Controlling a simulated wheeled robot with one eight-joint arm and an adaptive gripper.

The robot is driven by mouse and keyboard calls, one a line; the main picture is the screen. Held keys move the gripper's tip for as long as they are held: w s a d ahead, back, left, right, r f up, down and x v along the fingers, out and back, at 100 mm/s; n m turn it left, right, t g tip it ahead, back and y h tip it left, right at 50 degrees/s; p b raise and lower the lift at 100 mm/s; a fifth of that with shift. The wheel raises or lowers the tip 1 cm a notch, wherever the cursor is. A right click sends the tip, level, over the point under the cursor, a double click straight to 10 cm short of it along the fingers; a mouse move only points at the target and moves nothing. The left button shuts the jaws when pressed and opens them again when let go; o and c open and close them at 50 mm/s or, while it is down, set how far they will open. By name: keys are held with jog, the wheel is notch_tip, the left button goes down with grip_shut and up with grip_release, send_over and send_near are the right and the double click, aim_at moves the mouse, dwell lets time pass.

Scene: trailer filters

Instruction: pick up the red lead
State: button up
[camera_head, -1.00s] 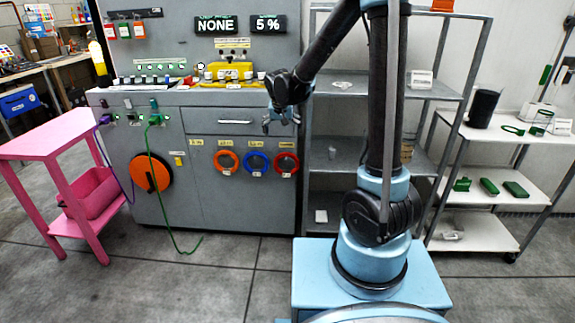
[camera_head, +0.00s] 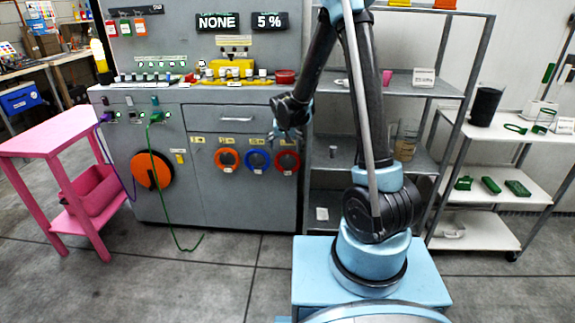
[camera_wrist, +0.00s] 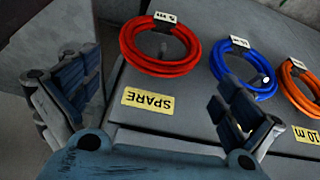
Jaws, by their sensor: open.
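The red lead (camera_head: 288,162) is a coil hanging on the front of the grey cabinet, rightmost of three coils. My gripper (camera_head: 288,137) is at the cabinet front, just above the red coil. In the wrist view my gripper (camera_wrist: 160,95) is open and empty, its two fingers wide apart, and apart from the coil.
A blue coil (camera_head: 258,161) and an orange coil (camera_head: 228,160) hang left of the red one. A drawer (camera_head: 236,121) is above them. Metal shelves (camera_head: 425,93) stand to the right of the cabinet.

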aim_at(287, 153)
jog(key=shift+x, duration=3.05)
jog(key=shift+d, duration=0.1)
jog(key=c, duration=1.2)
